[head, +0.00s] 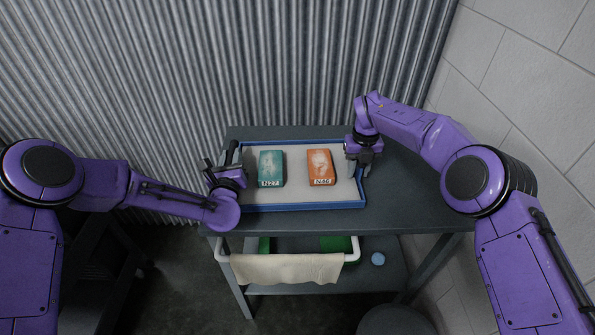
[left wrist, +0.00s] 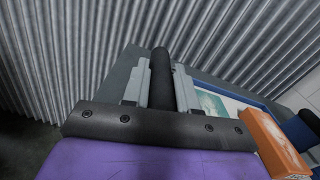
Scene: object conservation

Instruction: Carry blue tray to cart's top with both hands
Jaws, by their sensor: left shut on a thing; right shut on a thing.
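The blue tray (head: 300,206) has a pale inside and a blue rim, and lies at the cart's top (head: 410,213) in the head view. Its rim also shows in the left wrist view (left wrist: 235,95). My left gripper (head: 232,165) is shut on the tray's left side. My right gripper (head: 361,163) is shut on the tray's right side. The fingers hide the gripped parts. I cannot tell whether the tray's underside touches the cart.
A beige cloth (head: 285,268) hangs on the cart's white front rail (head: 353,250). A corrugated wall (head: 220,60) is behind and a block wall (head: 520,80) at right. The cart's top is bare right of the tray.

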